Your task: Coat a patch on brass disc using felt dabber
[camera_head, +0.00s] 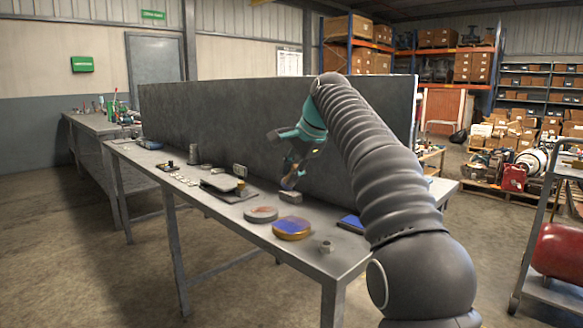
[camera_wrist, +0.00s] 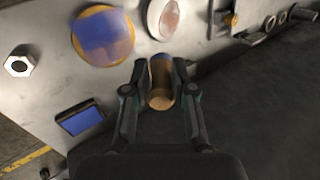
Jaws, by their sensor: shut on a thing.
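The brass disc (camera_head: 292,228) lies on the bench with a large blue area on its face and a bare golden rim. It also shows at the top left of the wrist view (camera_wrist: 102,35). My gripper (camera_wrist: 160,88) is shut on the felt dabber (camera_wrist: 161,98), a short wooden cylinder with a dark bluish far end. In the head view my gripper (camera_head: 291,172) and the dabber (camera_head: 289,183) are above the bench behind the disc, apart from it. A blue pad in a dark tray (camera_wrist: 82,118) lies near the disc; it also shows in the head view (camera_head: 350,221).
A reddish-grey disc (camera_head: 261,214) lies left of the brass disc, and a hex nut (camera_head: 326,246) lies right of it. A grey block (camera_head: 290,197) sits below my gripper. Small parts cover the bench's left. A tall dark panel (camera_head: 225,130) stands along the back.

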